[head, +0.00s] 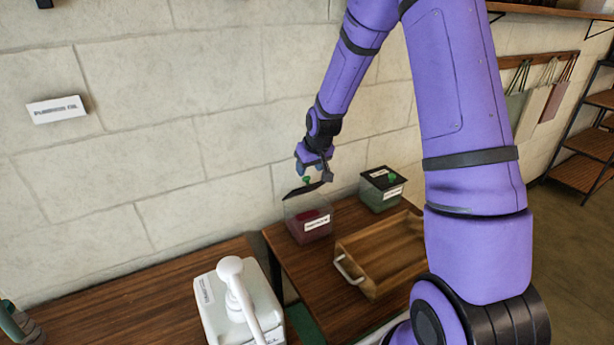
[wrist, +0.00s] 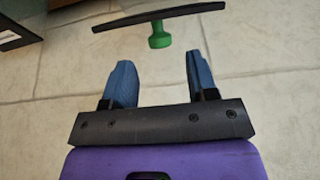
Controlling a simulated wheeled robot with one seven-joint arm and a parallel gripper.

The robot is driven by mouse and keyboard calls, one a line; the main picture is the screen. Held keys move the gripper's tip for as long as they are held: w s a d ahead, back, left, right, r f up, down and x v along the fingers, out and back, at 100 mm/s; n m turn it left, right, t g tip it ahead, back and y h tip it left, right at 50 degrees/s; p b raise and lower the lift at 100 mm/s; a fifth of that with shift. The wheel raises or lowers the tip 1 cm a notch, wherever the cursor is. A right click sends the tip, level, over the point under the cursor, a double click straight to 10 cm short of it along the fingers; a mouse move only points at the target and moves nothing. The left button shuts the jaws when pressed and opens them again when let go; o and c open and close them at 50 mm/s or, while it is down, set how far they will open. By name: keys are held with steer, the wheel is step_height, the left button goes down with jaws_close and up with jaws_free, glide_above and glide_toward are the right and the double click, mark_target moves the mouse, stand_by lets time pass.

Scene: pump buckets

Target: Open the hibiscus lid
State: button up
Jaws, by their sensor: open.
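The hibiscus container (head: 309,221) is a clear box with dark red contents and a white label too small to read surely. Its dark lid (head: 301,190) is tilted up at the box top. The lid's green knob (head: 307,180) is close to my gripper (head: 318,170). In the wrist view the lid (wrist: 160,15) shows nearly edge-on, with the green knob (wrist: 159,38) pointing toward my gripper (wrist: 161,70). The blue fingers are apart and empty. The knob sits just beyond the fingertips. Whether the lid still touches the box rim is hard to tell.
A similar box with green contents and a shut dark lid (head: 380,180) stands to the right. A wooden tray (head: 375,262) with a light handle lies in front. A white pump bucket (head: 215,305) stands at lower left. The wall is close behind.

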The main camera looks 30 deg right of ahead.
steer(key=shift+x, duration=2.25)
steer(key=shift+c, duration=0.5)
jaws_close()
